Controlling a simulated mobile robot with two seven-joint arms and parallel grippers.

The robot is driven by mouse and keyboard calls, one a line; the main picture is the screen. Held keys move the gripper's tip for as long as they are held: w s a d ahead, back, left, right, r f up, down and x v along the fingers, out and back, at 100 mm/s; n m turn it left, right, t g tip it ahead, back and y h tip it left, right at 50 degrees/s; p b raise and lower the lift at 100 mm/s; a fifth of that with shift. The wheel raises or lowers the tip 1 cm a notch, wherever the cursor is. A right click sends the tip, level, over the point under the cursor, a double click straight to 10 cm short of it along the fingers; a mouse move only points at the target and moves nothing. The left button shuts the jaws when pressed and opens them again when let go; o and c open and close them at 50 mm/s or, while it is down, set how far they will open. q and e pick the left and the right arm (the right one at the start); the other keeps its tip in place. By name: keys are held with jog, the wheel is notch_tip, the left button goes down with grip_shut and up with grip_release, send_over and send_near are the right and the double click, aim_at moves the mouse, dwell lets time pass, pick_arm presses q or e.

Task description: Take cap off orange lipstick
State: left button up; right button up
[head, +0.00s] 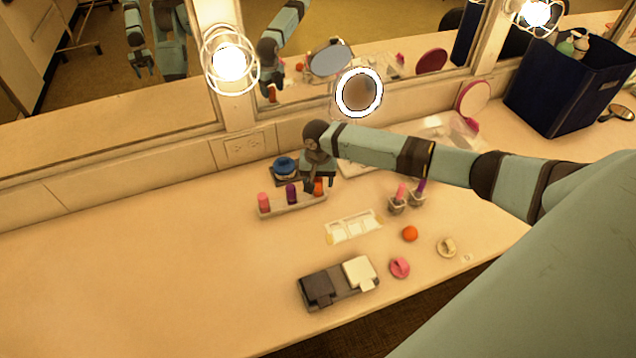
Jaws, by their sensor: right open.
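A low light rack (290,206) stands on the counter and holds a pink lipstick (264,202), a purple lipstick (291,194) and an orange lipstick (318,188) in a row. The orange one is at the right end, partly hidden by my right gripper (318,184). That gripper is open and points down at the orange lipstick, its fingers close to it; whether they touch it I cannot tell. My left gripper is not directly in view.
A blue-topped jar (286,168) stands just behind the rack. A lit round mirror (359,92) stands behind. The left counter is clear.

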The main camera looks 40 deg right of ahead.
jog(key=c, duration=1)
jog(key=shift+o, duration=0.2)
jog(key=shift+r, duration=0.1)
notch_tip(320, 180, up, 24)
jog(key=p, duration=0.6)
jog(key=shift+r, duration=0.2)
dwell(0.8)
dwell(0.3)
